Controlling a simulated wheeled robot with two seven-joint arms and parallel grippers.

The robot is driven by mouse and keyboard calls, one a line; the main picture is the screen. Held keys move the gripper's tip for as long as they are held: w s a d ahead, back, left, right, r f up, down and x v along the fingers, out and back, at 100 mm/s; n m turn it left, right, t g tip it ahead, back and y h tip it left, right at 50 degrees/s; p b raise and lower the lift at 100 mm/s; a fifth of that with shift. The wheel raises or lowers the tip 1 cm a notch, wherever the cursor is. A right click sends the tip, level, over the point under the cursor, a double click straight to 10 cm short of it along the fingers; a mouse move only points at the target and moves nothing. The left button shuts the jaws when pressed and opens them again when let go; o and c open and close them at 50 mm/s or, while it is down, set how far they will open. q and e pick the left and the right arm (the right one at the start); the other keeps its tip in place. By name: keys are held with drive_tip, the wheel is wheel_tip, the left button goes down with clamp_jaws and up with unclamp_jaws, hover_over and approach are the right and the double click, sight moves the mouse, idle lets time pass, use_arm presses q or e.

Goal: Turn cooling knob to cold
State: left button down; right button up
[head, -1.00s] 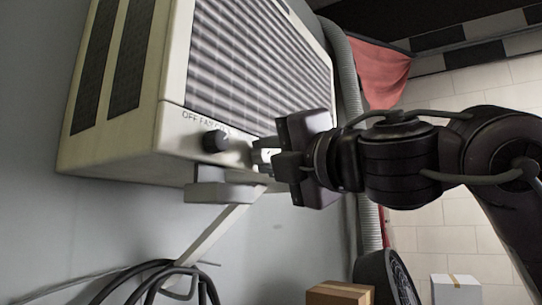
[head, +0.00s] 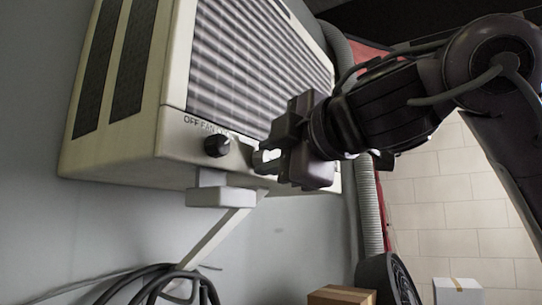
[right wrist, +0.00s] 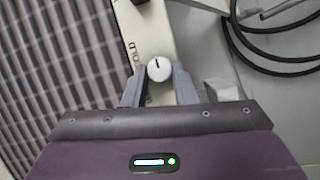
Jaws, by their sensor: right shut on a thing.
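A cream cooling unit (head: 130,165) hangs on the wall with its grille facing right. A black knob (head: 217,145) sits on its lower front strip under lettering that starts "OFF FAN". Farther right along the strip, a pale knob (right wrist: 159,69) with a short dark line pointing up shows in the right wrist view, beside letters ending in "OLD". My right gripper (head: 268,155) is shut on this pale knob; its fingers (right wrist: 158,84) stand on either side of it. The head view mostly hides that knob. My left gripper is out of view.
A grey bracket (head: 220,197) with a slanted strut is below the unit. Black cables (head: 160,282) hang at the lower left. A corrugated hose (head: 370,215) runs down behind my right arm. Boxes (head: 342,295) stand low at the right.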

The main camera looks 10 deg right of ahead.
idle(0.4)
drive_tip(key=o, duration=1)
drive_tip(key=shift+s+d+b, duration=0.2)
drive_tip(key=shift+s+b, duration=0.15)
drive_tip(key=shift+b+v, duration=1.55)
drive_tip(key=shift+v, duration=1.95)
drive_tip(key=shift+f, duration=0.1)
